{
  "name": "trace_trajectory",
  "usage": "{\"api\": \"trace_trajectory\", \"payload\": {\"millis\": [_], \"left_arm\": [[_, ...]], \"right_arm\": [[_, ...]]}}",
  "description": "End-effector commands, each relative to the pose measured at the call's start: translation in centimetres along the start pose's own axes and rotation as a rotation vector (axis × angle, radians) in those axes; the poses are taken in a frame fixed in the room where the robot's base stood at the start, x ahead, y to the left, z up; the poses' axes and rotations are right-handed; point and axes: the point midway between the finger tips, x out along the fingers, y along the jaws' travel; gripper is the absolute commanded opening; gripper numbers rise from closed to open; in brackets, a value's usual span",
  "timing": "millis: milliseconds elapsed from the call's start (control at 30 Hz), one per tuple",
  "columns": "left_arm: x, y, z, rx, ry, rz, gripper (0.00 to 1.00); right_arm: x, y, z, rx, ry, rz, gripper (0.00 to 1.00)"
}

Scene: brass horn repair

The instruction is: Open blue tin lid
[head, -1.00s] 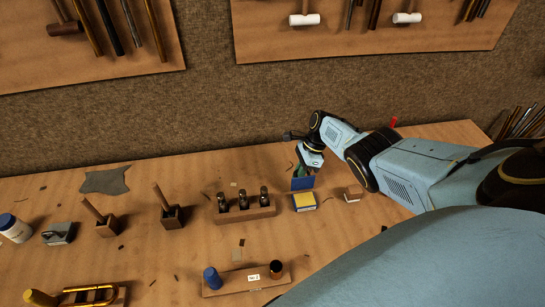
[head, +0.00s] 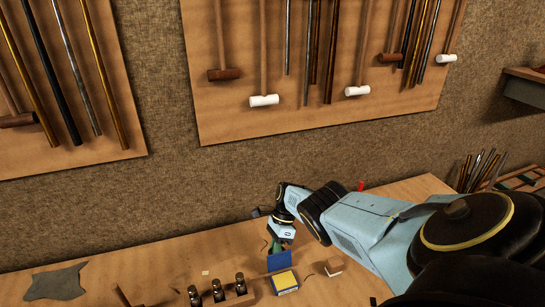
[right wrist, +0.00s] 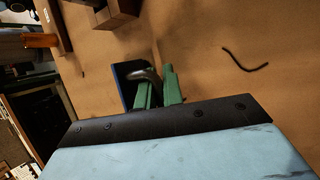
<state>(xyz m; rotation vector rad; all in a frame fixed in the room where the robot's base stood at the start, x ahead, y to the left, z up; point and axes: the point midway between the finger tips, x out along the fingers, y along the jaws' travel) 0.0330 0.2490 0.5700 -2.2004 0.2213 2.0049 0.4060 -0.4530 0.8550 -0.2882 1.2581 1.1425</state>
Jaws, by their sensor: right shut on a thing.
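The blue tin (head: 287,290) sits on the bench at the lower middle of the head view, with a yellow surface showing inside. Its blue lid (head: 279,261) stands raised at the back of the tin. My right gripper (head: 275,247) is at the lid's upper edge, reaching in from behind. In the right wrist view, the green fingers (right wrist: 158,91) of my right gripper are shut around a grey curved piece beside the dark blue lid (right wrist: 126,80). The fingers partly hide the lid, and the tin's inside is not seen there. My left gripper is not in view.
A grey cloth (head: 56,283) lies at far left. Mallets and rods hang on the wall board (head: 225,120). Bench behind the rack is mostly clear.

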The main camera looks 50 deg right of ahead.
Motion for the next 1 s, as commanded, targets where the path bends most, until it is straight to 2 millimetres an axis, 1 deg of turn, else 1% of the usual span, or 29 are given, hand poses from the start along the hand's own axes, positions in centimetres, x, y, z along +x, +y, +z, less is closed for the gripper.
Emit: {"api": "trace_trajectory", "payload": {"millis": [100,133,167,200,467,567,667,833,1000], "left_arm": [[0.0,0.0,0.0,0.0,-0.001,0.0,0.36],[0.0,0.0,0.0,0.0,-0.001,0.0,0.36],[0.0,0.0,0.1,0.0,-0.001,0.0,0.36],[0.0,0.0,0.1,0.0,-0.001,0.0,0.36],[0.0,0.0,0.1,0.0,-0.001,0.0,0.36],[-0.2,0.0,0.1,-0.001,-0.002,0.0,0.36],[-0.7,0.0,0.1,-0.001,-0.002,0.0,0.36],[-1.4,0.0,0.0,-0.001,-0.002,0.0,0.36],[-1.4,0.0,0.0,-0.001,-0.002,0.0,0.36]], "right_arm": [[0.1,0.1,-0.3,0.003,0.007,0.004,0.0],[0.1,0.1,-0.3,0.003,0.007,0.004,0.13],[0.1,0.1,-0.3,0.003,0.006,0.004,0.17],[0.1,0.1,-0.3,0.003,0.006,0.004,0.18],[-0.1,0.1,-0.1,0.001,0.004,0.001,0.18],[-0.8,0.0,-0.1,0.001,0.003,-0.001,0.18],[-2.4,0.1,-0.1,0.002,0.003,-0.001,0.18],[-6.3,0.0,-0.1,0.001,0.002,-0.003,0.18],[-9.9,0.0,-0.2,0.002,0.003,-0.002,0.18]]}}
